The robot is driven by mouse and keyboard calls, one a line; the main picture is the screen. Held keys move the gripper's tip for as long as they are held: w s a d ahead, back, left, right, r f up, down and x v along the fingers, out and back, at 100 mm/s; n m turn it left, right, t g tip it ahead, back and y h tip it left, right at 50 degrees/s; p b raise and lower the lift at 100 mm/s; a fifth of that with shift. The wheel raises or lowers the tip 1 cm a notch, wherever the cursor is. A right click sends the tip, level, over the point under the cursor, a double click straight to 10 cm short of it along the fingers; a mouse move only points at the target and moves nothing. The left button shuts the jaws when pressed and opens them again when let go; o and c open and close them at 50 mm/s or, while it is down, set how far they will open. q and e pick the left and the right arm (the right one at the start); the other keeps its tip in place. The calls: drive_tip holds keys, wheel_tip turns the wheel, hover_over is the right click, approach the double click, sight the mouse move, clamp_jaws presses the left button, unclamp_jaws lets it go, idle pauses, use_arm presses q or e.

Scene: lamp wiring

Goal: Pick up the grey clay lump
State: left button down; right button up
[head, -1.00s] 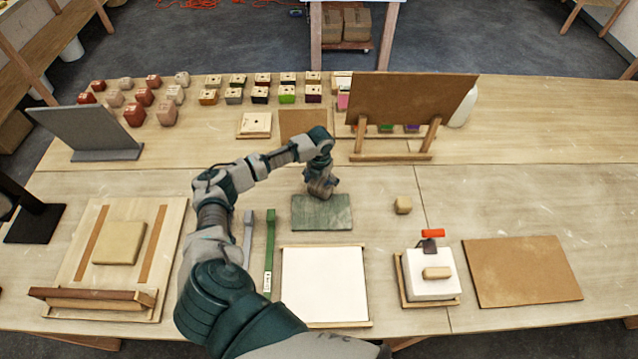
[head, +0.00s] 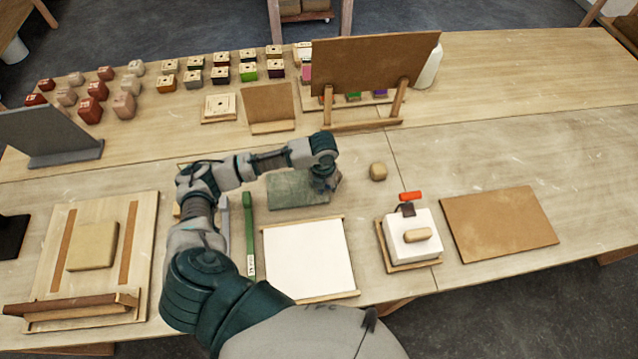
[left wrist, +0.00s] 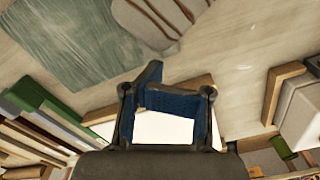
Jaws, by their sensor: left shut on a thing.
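My left gripper (head: 326,178) is low over the right part of the green-grey mat (head: 290,190). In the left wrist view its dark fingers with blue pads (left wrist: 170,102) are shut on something. A rounded grey lump with brown streaks (left wrist: 160,22) shows just past the fingertips, overlapping the edge of the mat (left wrist: 65,45). I take it to be the grey clay lump, though the contact is unclear. The head view hides it behind the gripper. My right gripper is not in view.
A small tan lump (head: 377,171) lies right of the mat. A white board (head: 308,258) lies in front, beside a green bar (head: 249,235). A white block (head: 412,245) stands on a wooden tray. A brown board stands on an easel (head: 370,65) behind.

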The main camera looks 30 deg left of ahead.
use_arm(q)
drive_tip(key=c, duration=1.6)
unclamp_jaws()
drive_tip(key=shift+d, duration=0.1)
drive_tip(key=o, duration=1.2)
drive_tip(key=shift+d+r, duration=0.1)
drive_tip(key=shift+d, duration=0.1)
drive_tip(key=shift+a, duration=0.1)
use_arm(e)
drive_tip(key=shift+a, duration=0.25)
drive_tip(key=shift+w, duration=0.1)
